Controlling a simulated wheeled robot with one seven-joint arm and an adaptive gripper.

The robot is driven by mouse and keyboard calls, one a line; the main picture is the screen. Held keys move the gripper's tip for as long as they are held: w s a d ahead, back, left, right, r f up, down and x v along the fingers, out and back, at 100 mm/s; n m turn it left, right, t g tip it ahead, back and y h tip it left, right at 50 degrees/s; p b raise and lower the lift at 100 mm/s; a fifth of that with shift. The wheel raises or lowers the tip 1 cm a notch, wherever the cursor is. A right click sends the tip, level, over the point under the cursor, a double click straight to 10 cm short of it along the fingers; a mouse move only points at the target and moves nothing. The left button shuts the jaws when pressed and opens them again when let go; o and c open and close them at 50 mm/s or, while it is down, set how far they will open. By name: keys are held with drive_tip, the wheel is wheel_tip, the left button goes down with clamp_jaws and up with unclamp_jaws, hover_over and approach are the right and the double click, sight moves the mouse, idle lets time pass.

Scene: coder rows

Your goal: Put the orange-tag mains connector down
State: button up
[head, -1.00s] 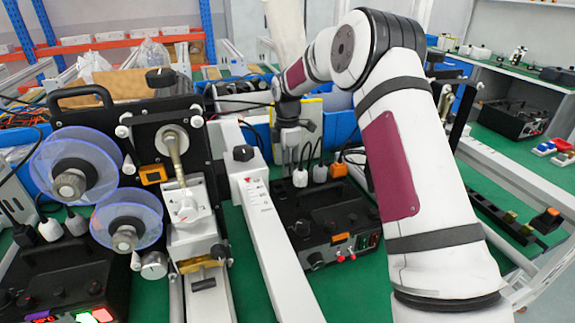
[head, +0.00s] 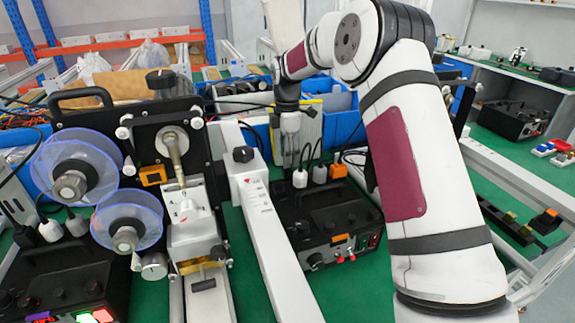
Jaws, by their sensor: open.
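The orange-tag mains connector (head: 338,170) stands at the back edge of a black control box (head: 335,220), with a dark cable rising from it. Two paler connectors, one white (head: 300,178) and one greyish (head: 320,174), stand beside it to the left. My gripper (head: 291,160) points down above and behind the white connector, to the left of the orange-tag one and apart from it. It is open, and I see nothing held in it. Its fingertips are small and partly lost against the dark cables.
A reel machine (head: 130,130) with two clear bluish discs stands at the left. A white rail (head: 260,230) runs between it and the control box. Blue bins (head: 342,125) stand behind my gripper. Bare green bench (head: 345,290) shows in front of the box.

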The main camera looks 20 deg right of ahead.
wheel_tip(320, 180, up, 8)
drive_tip(key=s+a+r+m, duration=0.1)
drive_tip(key=s+r+m, duration=0.25)
drive_tip(key=s, duration=0.35)
drive_tip(key=s+a+r+m+t+h, duration=0.1)
drive_tip(key=s+a+r+m, duration=0.1)
drive_tip(key=s+r, duration=0.4)
drive_tip(key=s+a+r+m, duration=0.1)
drive_tip(key=s+r+m, duration=0.2)
drive_tip(key=s, duration=0.5)
drive_tip(key=s+f+m, duration=0.2)
drive_tip(key=s+m, duration=0.1)
drive_tip(key=s, duration=0.5)
drive_tip(key=s+f+m+t, duration=0.1)
drive_tip(key=s+f+m, duration=0.2)
drive_tip(key=s, duration=0.6)
drive_tip(key=s+a+f+m+y, duration=0.1)
drive_tip(key=s+f+m, duration=0.1)
drive_tip(key=s, duration=0.7)
drive_tip(key=shift+f+m, duration=0.2)
drive_tip(key=shift+m, duration=0.55)
drive_tip(key=shift+s, duration=0.15)
